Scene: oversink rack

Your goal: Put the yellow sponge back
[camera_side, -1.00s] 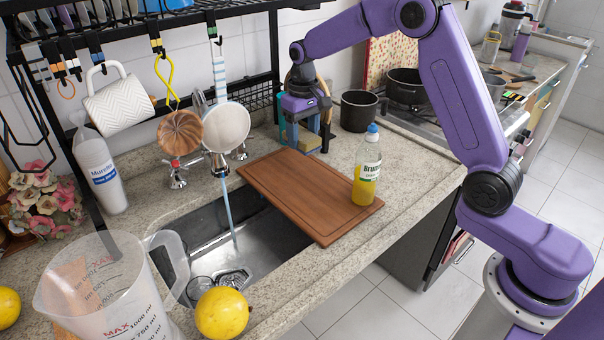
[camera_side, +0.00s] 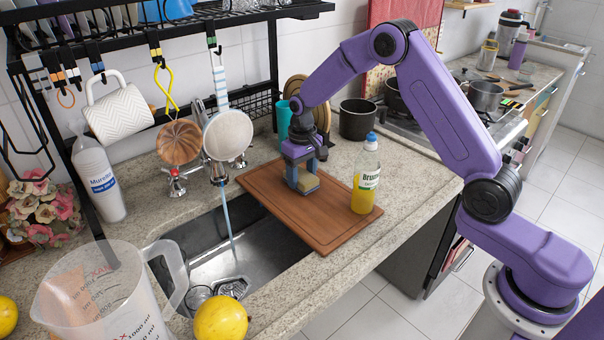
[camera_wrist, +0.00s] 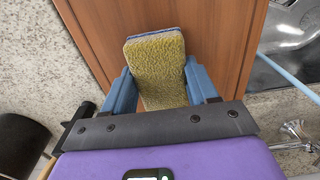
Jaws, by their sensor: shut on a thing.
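The yellow sponge (camera_side: 308,182) has a textured yellow face and a thin blue layer along one edge. My gripper (camera_side: 302,180) is shut on it, with one blue finger on each side. In the wrist view the sponge (camera_wrist: 156,68) sits between the fingers of my gripper (camera_wrist: 162,90) and sticks out past their tips. The sponge is over the back part of the brown cutting board (camera_side: 335,225). I cannot tell whether it touches the board.
A bottle of yellow liquid (camera_side: 366,178) stands on the board's right side. The sink (camera_side: 205,250) with running water is at the left. A teal cup (camera_side: 284,118) and a dark pot (camera_side: 357,120) stand behind. The hanging strainer (camera_side: 228,135) is to the left.

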